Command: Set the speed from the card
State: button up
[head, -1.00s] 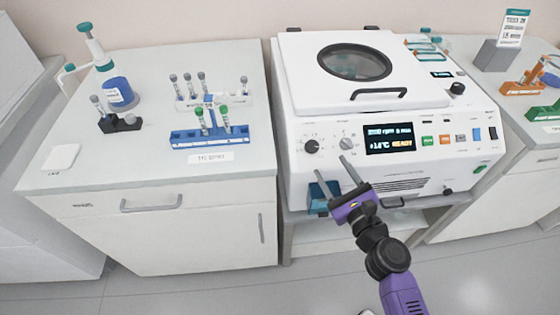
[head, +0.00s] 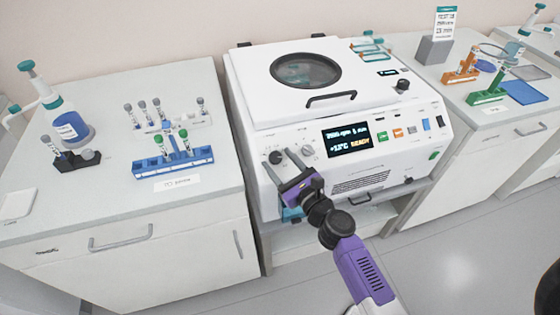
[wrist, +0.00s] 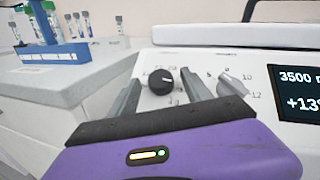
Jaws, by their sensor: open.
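The white centrifuge (head: 400,108) stands mid-view with its lid down. Its display (head: 345,139) shows 3500 rpm, a short minute value, +13 °C and READY; the wrist view shows part of the display (wrist: 298,91). On its front are a dark knob (wrist: 161,82) and a grey knob (wrist: 233,84) with a numbered scale. My gripper (head: 279,159) is open. In the wrist view its fingers lie left and right of the dark knob; whether they touch it I cannot tell. The card (head: 446,22) stands upright at the back right, its small print hard to read.
A grey block (head: 434,51) holds the card. Orange (head: 461,76) and green (head: 488,95) racks stand on the right bench. Coloured buttons line the centrifuge front.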

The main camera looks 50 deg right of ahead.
jog(key=shift+c, duration=0.5)
grip_shut()
jog(key=shift+r+n+y+p, duration=0.1)
jog(key=shift+n+y+p, duration=0.2)
jog(key=n+y+p, duration=0.2)
jog(key=n+y, duration=0.1)
jog(key=shift+d+r, duration=0.2)
jog(key=shift+d, duration=0.1)
jog(key=n+y+p, duration=0.1)
jog(key=n+y, duration=0.1)
jog(key=n+g+y+p, duration=0.1)
jog(key=n+y, duration=0.1)
jog(key=d+n+y+p, duration=0.1)
jog(key=n, duration=0.1)
jog(key=shift+w+r+n+g+y, duration=0.1)
jog(key=shift+r+n+g+y, duration=0.1)
jog(key=shift+n+g+y, duration=0.2)
jog(key=n+g+y, duration=0.1)
jog(key=n, duration=0.1)
jog(key=n+g+y+p, duration=0.1)
jog(key=n+g+y, duration=0.1)
jog(key=shift+w+d+r+n+p, duration=0.1)
jog(key=shift+w+d+n+p, duration=0.1)
jog(key=shift+n+p, duration=0.1)
jog(key=shift+n+g+y, duration=0.5)
jog(key=shift+n+g, duration=1)
jog(key=shift+g, duration=0.1)
jog(key=shift+p, duration=0.3)
